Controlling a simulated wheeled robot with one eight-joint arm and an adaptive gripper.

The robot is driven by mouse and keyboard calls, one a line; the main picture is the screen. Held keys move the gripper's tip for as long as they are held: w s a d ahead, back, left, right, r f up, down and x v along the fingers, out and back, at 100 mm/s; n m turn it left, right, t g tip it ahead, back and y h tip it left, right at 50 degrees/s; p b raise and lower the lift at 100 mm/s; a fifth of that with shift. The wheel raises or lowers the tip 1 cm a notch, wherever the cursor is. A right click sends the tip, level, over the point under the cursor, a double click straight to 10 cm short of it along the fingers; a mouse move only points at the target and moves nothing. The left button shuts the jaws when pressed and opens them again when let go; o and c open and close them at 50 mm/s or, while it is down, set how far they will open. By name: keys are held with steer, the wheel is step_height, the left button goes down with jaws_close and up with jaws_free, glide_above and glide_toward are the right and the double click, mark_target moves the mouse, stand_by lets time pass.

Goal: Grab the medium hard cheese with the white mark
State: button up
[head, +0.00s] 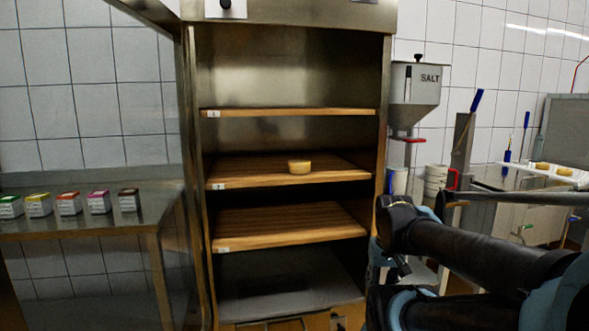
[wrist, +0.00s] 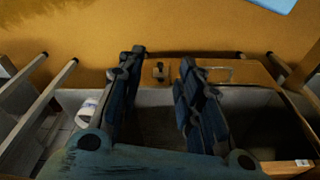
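A small round yellow cheese (head: 299,167) sits on the middle wooden shelf (head: 240,174) of the open steel cabinet in the head view. No white mark can be made out on it at this size. My gripper is at the end of my arm at the lower right of the head view, in front of the cabinet's right side, well apart from the cheese. In the wrist view my gripper (wrist: 160,75) points down toward the floor and the cabinet's base, its two blue fingers spread with nothing between them. The cheese is not in the wrist view.
The upper shelf (head: 290,112) and lower shelf (head: 285,224) look empty. Several small coloured boxes (head: 69,204) stand on a steel table at left. A salt dispenser (head: 415,95) stands right of the cabinet. More yellow cheeses (head: 564,171) lie on a far counter.

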steer(key=shift+w, duration=0.15)
steer(key=o, duration=0.4)
steer(key=shift+s+r, duration=0.15)
steer(key=shift+s, duration=0.05)
steer(key=o, duration=1.2)
steer(key=w+a+r+m, duration=0.1)
steer(key=w+a+r+m+y, duration=0.1)
steer(key=r, duration=0.1)
steer(key=shift+w+a+r, duration=0.15)
steer(key=shift+a+r, duration=0.05)
steer(key=shift+a, duration=0.1)
steer(key=shift+c, duration=0.2)
steer(key=m+t+y, duration=0.2)
steer(key=m+y, duration=1)
steer(key=m, duration=0.8)
glide_toward(299, 164)
steer(key=w+d+r, duration=0.2)
steer(key=d, duration=0.3)
steer(key=x, duration=1)
steer(key=shift+w+f, duration=0.1)
steer(key=shift+w, duration=0.2)
steer(key=shift+f+x, duration=0.2)
steer(key=shift+x, duration=1.3)
steer(key=shift+f+x, duration=0.2)
steer(key=shift+x, duration=1.3)
